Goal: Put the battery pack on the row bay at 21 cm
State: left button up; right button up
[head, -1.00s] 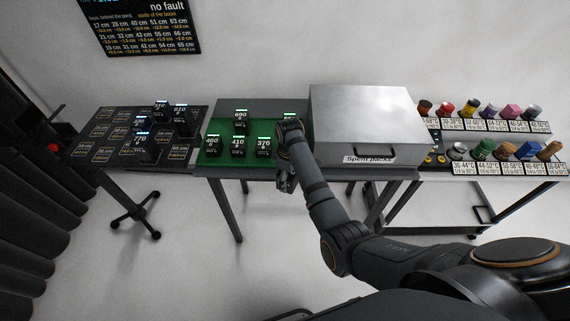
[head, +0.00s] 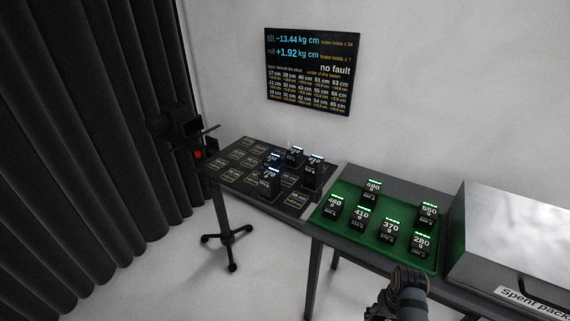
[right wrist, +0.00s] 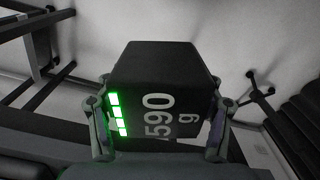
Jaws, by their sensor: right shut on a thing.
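The black battery pack (right wrist: 160,72) marked 590 g, with green lights, fills the middle of the right wrist view. My right gripper (right wrist: 160,132) is shut on it, one finger on each side. In the head view, part of my right arm shows at the bottom edge, in front of the green tray; the held pack is not visible there. The dark bay board (head: 228,173) is at centre left, with labelled bays. The 21 cm label is too small to pick out. Several packs with blue-white lights stand on the board's right part. My left gripper is not in view.
The green tray (head: 345,228) holds several packs with green lights. A silver spent-packs box (head: 520,230) stands to its right. A wall display (head: 308,72) reads tilt −13.44, roll +1.92 kg cm and no fault. Bays on the board's left part look empty.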

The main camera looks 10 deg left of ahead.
aim_at(238, 154)
jog(key=i+j, duration=0.15)
jog(key=j, duration=0.25)
jog(key=i+j, duration=0.1)
jog(key=j, duration=0.35)
jog(key=i+j, duration=0.15)
jog(key=j, duration=0.25)
jog(key=i+j, duration=0.15)
jog(key=j, duration=0.25)
jog(key=i+j, duration=0.1)
jog(key=j, duration=0.35)
jog(key=i+j+z, duration=0.1)
jog(key=j, duration=0.3)
jog(key=i+j, duration=0.15)
jog(key=j, duration=0.3)
jog(key=i+j, duration=0.15)
jog(key=j, duration=0.25)
